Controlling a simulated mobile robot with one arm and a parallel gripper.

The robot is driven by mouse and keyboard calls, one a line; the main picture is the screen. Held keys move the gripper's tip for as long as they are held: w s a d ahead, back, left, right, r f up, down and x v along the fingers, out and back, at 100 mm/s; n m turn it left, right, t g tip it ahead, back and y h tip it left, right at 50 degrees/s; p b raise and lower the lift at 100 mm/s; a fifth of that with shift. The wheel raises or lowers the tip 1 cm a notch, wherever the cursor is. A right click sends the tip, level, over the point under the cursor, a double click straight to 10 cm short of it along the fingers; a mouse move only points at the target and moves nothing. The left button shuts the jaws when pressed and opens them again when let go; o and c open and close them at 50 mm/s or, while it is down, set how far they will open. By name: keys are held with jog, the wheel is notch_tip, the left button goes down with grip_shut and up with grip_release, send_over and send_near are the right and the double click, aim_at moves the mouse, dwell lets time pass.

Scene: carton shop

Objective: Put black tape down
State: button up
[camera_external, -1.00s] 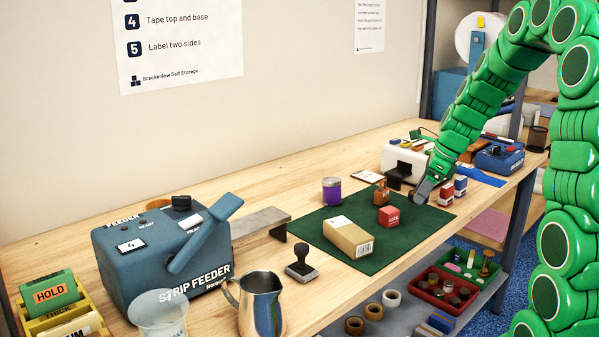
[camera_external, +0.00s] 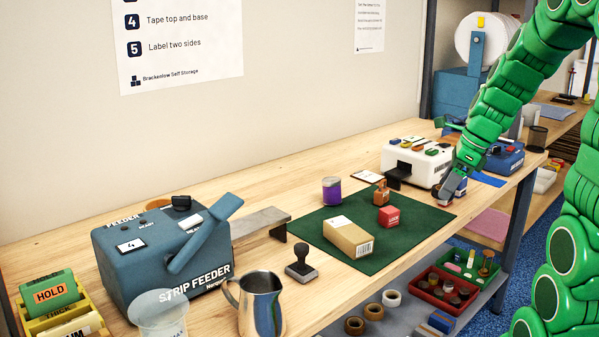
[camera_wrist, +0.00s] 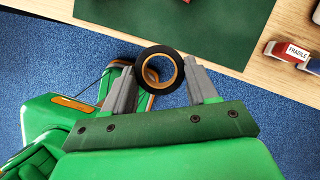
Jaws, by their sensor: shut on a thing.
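The black tape (camera_wrist: 160,50) is a black roll with an orange-brown core. In the wrist view it sits between the two grey fingers of my gripper (camera_wrist: 160,67), which is shut on it. Blue floor shows through and around the roll, just off the table's front edge in that view. In the external view my gripper (camera_external: 450,190) is near the right end of the workbench, in front of the small stamps beside the green mat.
A FRAGILE stamp (camera_wrist: 288,50) is at right in the wrist view. Below are a red tray (camera_external: 436,294) and several tape rolls (camera_external: 391,298).

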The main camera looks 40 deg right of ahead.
jog(key=w+d+r, duration=0.1)
jog(key=w+d, duration=0.1)
jog(key=w, duration=0.7)
jog(key=w+d+r, duration=0.1)
jog(key=w+d, duration=0.1)
jog(key=w, duration=0.8)
send_over(303, 180)
jog(key=s, duration=0.2)
jog(key=shift+w+d+f, duration=0.1)
jog(key=shift+d+f, duration=0.05)
jog(key=shift+f, duration=1.75)
jog(key=shift+w+d+f, duration=0.1)
jog(key=shift+d+f, duration=0.05)
jog(key=shift+f, duration=1.7)
jog(key=shift+w+d+f, duration=0.1)
jog(key=shift+d+f, duration=0.05)
jog(key=shift+f, duration=1.75)
jog(key=shift+w+f, duration=0.1)
jog(key=shift+f, duration=0.15)
jog(key=shift+f, duration=1.55)
jog(key=shift+f, duration=0.1)
jog(key=o, duration=1.1)
